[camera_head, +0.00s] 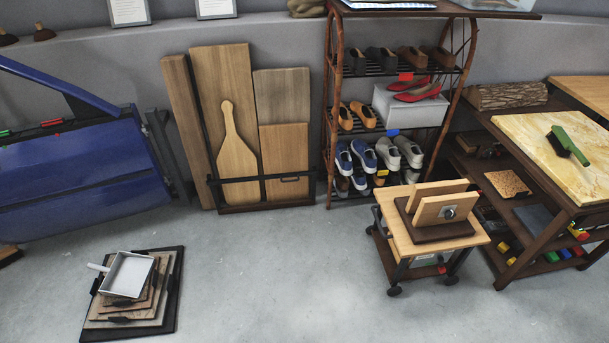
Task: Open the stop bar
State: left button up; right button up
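A thin black bar (262,179) runs level across the front of a rack of upright wooden boards (222,85), low down near the floor. It looks like the stop bar, but I cannot be sure. It lies across the boards and has a small handle-like loop (291,178) toward its right part. A paddle-shaped board (235,150) stands behind the bar. Neither of my grippers shows in the head view.
A large blue object (75,180) stands at the left. Stacked boards with a grey tray (128,274) lie on the floor. A shoe rack (333,110), a wheeled wooden cart (460,238) and a workbench (520,130) stand at the right. The floor before the boards is clear.

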aim_at(314, 171)
jog(key=z, duration=0.25)
jog(key=i, duration=3.15)
jog(key=u, duration=2.05)
